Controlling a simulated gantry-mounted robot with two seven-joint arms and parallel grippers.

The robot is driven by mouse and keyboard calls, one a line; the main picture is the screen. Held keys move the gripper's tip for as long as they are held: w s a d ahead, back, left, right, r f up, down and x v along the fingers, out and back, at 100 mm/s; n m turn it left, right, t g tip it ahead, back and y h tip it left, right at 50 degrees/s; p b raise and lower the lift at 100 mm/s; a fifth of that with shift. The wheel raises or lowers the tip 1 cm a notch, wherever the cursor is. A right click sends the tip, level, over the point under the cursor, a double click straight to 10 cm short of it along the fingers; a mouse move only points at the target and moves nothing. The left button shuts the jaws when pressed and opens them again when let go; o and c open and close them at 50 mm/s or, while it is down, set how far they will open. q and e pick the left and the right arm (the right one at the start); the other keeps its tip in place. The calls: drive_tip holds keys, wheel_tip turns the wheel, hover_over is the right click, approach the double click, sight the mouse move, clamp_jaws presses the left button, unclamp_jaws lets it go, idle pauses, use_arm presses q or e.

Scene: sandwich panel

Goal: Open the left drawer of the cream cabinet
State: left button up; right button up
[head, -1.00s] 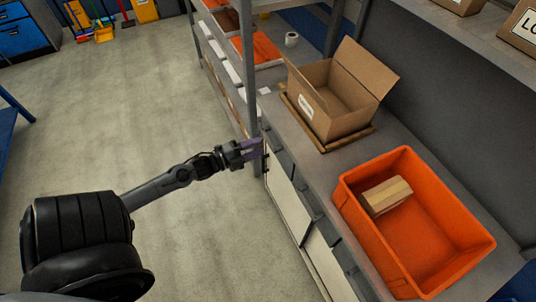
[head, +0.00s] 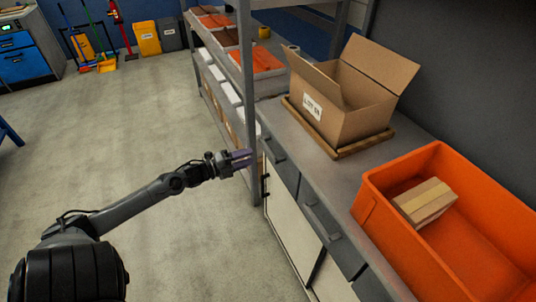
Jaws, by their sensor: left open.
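The cream cabinet (head: 290,225) stands at the right under a grey worktop, with cream doors below and a row of grey drawer fronts above. Its left drawer (head: 284,170) is the far one in the row and looks shut, its front flush with the others. My left gripper (head: 246,158) is open and empty, its purple-grey fingers pointing right towards the cabinet's far end, just short of the left drawer's front. I cannot tell whether it touches anything. My right gripper is not in view.
An open cardboard box (head: 345,105) on a wooden board and an orange bin (head: 375,200) holding a small carton (head: 425,202) stand on the worktop. A grey rack post (head: 246,90) rises close behind my left gripper. The floor (head: 170,130) to the left is clear.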

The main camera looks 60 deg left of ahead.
sight(268, 149)
use_arm(q)
drive_tip(key=w+b, duration=0.1)
drive_tip(key=w, duration=0.2)
drive_tip(key=w+b, duration=0.1)
drive_tip(key=w, duration=0.2)
drive_tip(key=w+d+b, duration=0.1)
drive_tip(key=w, duration=0.2)
drive_tip(key=shift+d, duration=0.1)
drive_tip(key=shift+c, duration=0.4)
clamp_jaws()
